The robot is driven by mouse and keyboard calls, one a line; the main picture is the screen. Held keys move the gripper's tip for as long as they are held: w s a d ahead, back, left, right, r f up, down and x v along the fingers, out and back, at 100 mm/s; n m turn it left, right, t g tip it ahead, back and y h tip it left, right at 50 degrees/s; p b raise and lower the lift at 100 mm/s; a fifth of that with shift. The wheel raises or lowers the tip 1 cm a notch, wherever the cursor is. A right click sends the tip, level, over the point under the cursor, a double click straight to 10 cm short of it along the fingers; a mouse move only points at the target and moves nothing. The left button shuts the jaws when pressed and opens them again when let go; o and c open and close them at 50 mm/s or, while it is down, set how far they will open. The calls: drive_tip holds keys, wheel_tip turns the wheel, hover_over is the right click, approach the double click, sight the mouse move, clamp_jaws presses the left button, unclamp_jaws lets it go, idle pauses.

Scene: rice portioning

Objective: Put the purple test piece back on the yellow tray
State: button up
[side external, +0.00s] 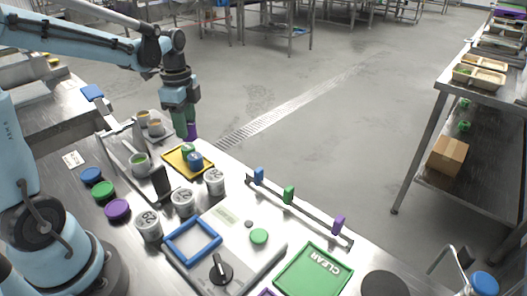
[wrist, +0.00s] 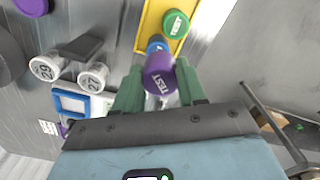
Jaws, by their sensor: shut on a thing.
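The purple test piece (wrist: 159,80), marked TEST, is between the green fingers of my gripper (wrist: 160,92) in the wrist view. My gripper is shut on it. In the side view the purple piece (side external: 191,131) shows below my gripper (side external: 187,127), held in the air near the far corner of the yellow tray (side external: 172,166). The tray also shows in the wrist view (wrist: 146,30). On the tray are a green test piece (wrist: 176,24) and a blue piece (wrist: 157,44); the purple piece partly hides the blue one in the wrist view.
Numbered grey canisters (side external: 183,201) stand close to the tray's near side. Cups (side external: 141,162) stand left of it. A rail with coloured clips (side external: 289,194) runs along the table edge. A scale with a blue frame (side external: 193,241) and a green CLEAR mat (side external: 313,270) lie nearer the camera.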

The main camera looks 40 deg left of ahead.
drive_tip(key=a+f, duration=0.1)
drive_tip(key=a, duration=0.1)
drive_tip(key=a+f, duration=0.2)
drive_tip(key=a, duration=0.1)
drive_tip(key=a+f, duration=0.2)
drive_tip(key=a, duration=0.1)
drive_tip(key=shift+a, duration=0.1)
drive_tip(key=shift+f, duration=2)
drive_tip(key=o, duration=1.2)
drive_tip(key=shift+f, duration=0.1)
drive_tip(key=shift+c, duration=0.2)
